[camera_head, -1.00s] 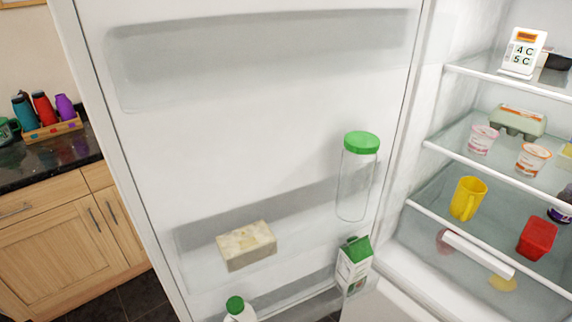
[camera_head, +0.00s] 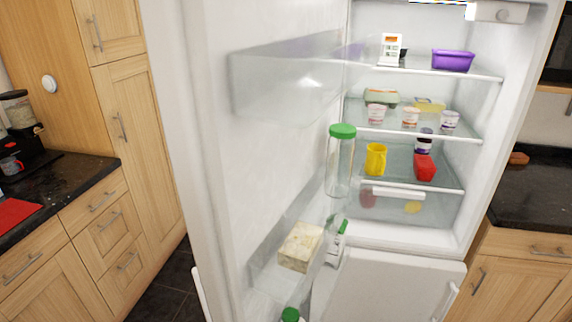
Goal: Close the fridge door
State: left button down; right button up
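The white fridge door (camera_head: 270,150) stands wide open on the left of the fridge, its inner face with clear shelves turned towards the right. A green-lidded glass jar (camera_head: 340,165), a pale block (camera_head: 300,246) and a green-and-white carton (camera_head: 336,240) sit in the door shelves. A green bottle cap (camera_head: 290,314) shows at the bottom edge. The fridge interior (camera_head: 400,30) is exposed, with its shelves holding food. A long white handle (camera_head: 202,294) shows at the door's lower left edge. Neither of my grippers is in view.
A closed lower white door (camera_head: 400,285) is below the fridge compartment. Wooden cabinets with dark counters stand at the left (camera_head: 120,225) and right (camera_head: 520,255). Dark tiled floor (camera_head: 168,290) is free between the left cabinets and the door.

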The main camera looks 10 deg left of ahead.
aim_at(249, 94)
jog(key=i+j+z, duration=0.2)
jog(key=j+z, duration=0.25)
jog(key=j, duration=0.45)
jog(key=j+z, duration=0.45)
jog(key=j, duration=0.45)
jog(key=i+j+z, duration=0.2)
jog(key=i+j, duration=0.2)
jog(key=j, duration=0.2)
